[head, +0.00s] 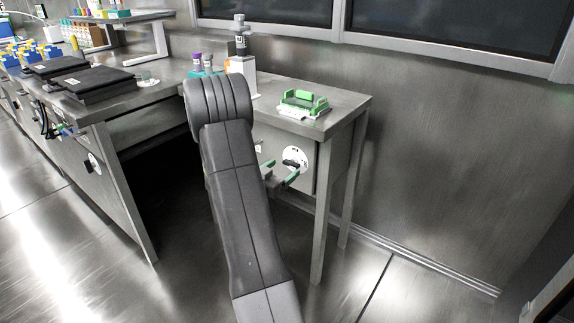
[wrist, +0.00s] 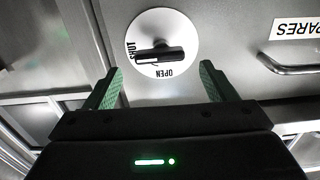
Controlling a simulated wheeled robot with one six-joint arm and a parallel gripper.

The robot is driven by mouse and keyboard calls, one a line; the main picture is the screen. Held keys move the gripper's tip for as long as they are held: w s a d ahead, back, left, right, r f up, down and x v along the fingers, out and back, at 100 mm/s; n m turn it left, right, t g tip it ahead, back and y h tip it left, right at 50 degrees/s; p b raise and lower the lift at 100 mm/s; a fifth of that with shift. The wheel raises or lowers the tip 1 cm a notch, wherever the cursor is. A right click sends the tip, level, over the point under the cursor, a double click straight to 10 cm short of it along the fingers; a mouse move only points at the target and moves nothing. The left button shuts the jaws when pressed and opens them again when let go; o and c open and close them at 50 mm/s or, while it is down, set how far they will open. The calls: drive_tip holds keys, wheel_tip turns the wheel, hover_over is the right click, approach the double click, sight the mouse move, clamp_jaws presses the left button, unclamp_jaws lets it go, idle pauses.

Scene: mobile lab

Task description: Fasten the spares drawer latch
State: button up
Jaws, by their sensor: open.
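The spares drawer latch is a round white plate marked SHUT on its left and OPEN at its bottom in the wrist view (wrist: 180,30). Its black handle (wrist: 162,54) lies about level across the plate; I cannot tell which end is the pointer. The plate also shows in the head view (head: 296,153). The drawer front (wrist: 235,50) carries a SPARES label (wrist: 298,28) and a bar pull (wrist: 288,69). My gripper (wrist: 161,82) is open, with its green fingers on either side below the handle. No contact with the handle shows. In the head view my gripper (head: 281,171) is at the plate.
Above the drawer, a green-and-white rack (head: 303,104) stands on the bench top (head: 345,101). A white device (head: 241,75) and purple-capped tubes (head: 197,61) stand behind my arm. Bench legs (head: 325,215) stand right of my gripper. The floor at right is clear.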

sight(289, 164)
drive_tip(key=p+v, duration=0.1)
drive_tip(key=v, duration=0.9)
drive_tip(key=shift+p, duration=0.3)
drive_tip(key=b+x, duration=0.3)
drive_tip(key=x, duration=1)
drive_tip(key=shift+w+d, duration=0.1)
drive_tip(key=shift+d, duration=0.05)
drive_tip(key=shift+w+d+r, duration=0.1)
drive_tip(key=shift+w+d, duration=0.05)
drive_tip(key=shift+w, duration=0.2)
drive_tip(key=shift+n+p, duration=0.6)
drive_tip(key=shift+n, duration=0.1)
drive_tip(key=shift+s, duration=0.1)
